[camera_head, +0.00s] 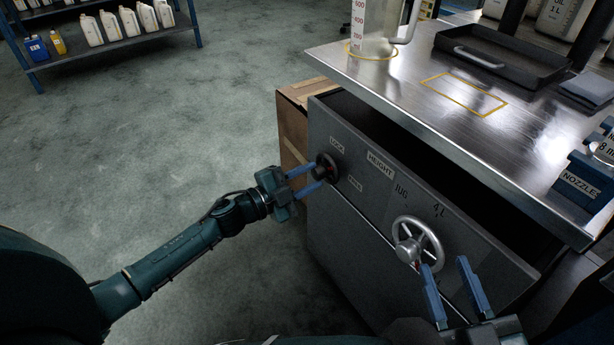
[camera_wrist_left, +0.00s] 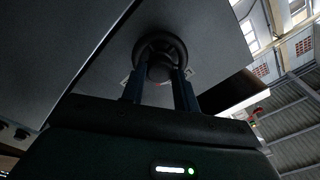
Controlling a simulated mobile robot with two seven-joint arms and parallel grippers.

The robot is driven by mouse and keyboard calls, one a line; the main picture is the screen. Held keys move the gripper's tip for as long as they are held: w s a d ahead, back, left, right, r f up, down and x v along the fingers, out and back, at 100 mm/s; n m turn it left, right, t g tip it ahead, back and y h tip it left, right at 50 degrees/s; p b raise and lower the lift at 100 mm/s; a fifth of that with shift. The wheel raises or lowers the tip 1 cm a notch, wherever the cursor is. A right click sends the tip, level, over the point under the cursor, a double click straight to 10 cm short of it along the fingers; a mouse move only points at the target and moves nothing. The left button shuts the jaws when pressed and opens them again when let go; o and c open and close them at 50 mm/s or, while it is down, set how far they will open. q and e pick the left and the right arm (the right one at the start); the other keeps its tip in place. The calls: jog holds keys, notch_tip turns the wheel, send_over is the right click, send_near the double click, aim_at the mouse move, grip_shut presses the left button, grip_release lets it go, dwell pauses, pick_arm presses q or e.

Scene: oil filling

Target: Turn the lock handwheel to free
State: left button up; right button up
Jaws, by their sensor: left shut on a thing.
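The lock handwheel (camera_head: 327,168) is a small dark wheel on the front panel, between the labels LOCK (camera_head: 337,146) and FREE (camera_head: 355,183). My left gripper (camera_head: 314,178) reaches it from the left, and its blue fingers are shut on the wheel's hub. In the left wrist view the dark handwheel (camera_wrist_left: 160,48) sits between the fingertips (camera_wrist_left: 160,78). The wheel's exact turn angle is hard to tell. My right gripper (camera_head: 449,280) is open in front of the larger silver height handwheel (camera_head: 417,242), with one finger near its lower rim; I cannot tell whether they touch.
The metal workbench top (camera_head: 440,95) overhangs the panel and carries a clear measuring jug (camera_head: 375,28), a black tray (camera_head: 495,55) and a blue nozzle holder (camera_head: 580,183). A cardboard box (camera_head: 292,128) stands behind the panel's left edge.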

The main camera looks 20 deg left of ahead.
pick_arm(q)
jog(key=m, duration=0.4)
jog(key=shift+f+m, duration=0.1)
jog(key=shift+m, duration=0.2)
jog(key=shift+m+b, duration=0.65)
jog(key=shift+m, duration=1.35)
jog(key=o, duration=1)
jog(key=shift+c, duration=0.2)
jog(key=p+v, duration=0.2)
jog(key=v, duration=1.1)
jog(key=shift+a, duration=0.15)
